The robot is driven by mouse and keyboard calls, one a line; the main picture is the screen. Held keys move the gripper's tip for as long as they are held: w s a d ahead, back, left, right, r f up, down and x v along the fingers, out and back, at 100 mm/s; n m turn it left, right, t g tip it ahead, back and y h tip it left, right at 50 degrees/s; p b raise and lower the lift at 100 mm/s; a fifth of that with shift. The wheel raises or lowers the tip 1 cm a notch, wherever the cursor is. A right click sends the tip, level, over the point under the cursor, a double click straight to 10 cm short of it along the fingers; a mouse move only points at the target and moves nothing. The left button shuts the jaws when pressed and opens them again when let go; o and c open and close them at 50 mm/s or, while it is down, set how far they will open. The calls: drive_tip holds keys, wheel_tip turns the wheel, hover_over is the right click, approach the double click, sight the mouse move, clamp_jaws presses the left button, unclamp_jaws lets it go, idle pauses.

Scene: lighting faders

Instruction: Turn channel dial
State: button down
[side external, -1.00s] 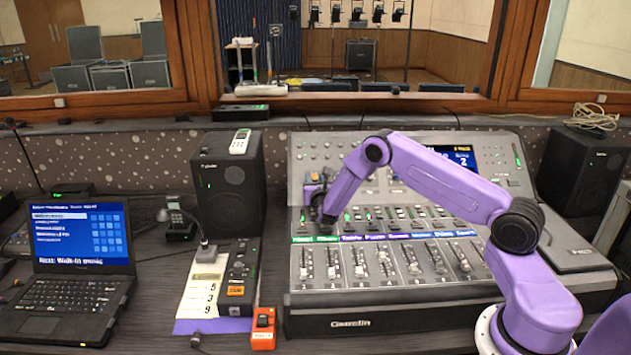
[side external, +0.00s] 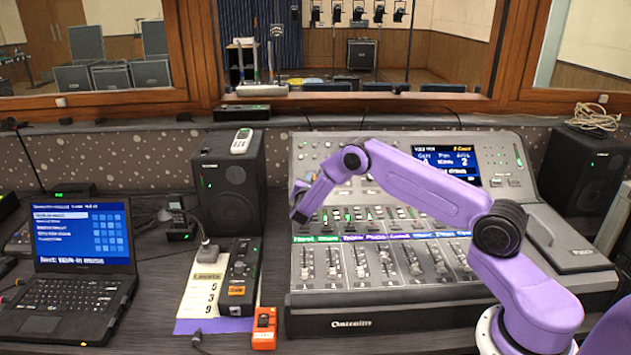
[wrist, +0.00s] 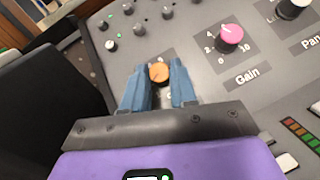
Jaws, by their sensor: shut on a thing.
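In the wrist view, an orange dial (wrist: 160,73) sits on the grey console panel between the two blue fingertips of my gripper (wrist: 160,84). The fingers are shut on the dial, one on each side. The label below the dial is mostly hidden by the fingers. The console screen (side external: 452,162) shows blue and white text.
Small knobs lie above. Faders (side external: 385,262) line the console front. A black speaker (side external: 228,180) stands close to the console's left side.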

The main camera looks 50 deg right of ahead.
drive_tip(key=shift+w+a+m+g+h, duration=0.15)
drive_tip(key=shift+m+g+h, duration=0.35)
drive_tip(key=shift+m+g, duration=1.25)
drive_tip(key=shift+m, duration=0.35)
drive_tip(key=c, duration=0.9)
unclamp_jaws()
drive_tip(key=v, duration=1.7)
drive_tip(key=shift+a, duration=0.2)
